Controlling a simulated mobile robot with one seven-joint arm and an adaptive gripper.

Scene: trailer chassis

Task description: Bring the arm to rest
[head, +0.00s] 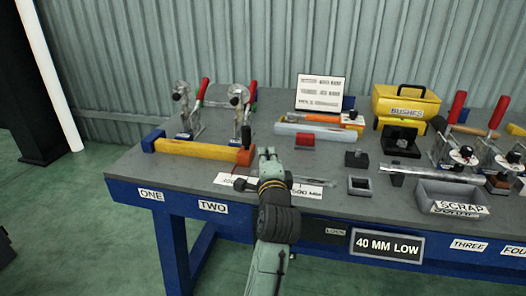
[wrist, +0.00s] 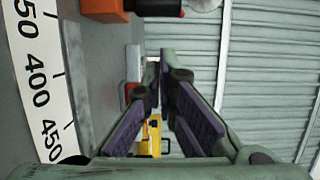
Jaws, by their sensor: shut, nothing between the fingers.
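My arm reaches up from the bottom of the head view over the front edge of the blue workbench (head: 330,215). My gripper (head: 268,155) is above the bench's grey top, near the middle. It is shut and empty. In the wrist view its fingers (wrist: 163,75) run forward and come close together at the far end, with nothing between them. The arm hides part of a white scale strip (head: 308,191), which also shows in the wrist view (wrist: 35,75).
A scrap tray (head: 450,196), small dark blocks (head: 357,159) and a yellow bushes box (head: 405,103) stand to the right. A corrugated wall (head: 270,45) is behind.

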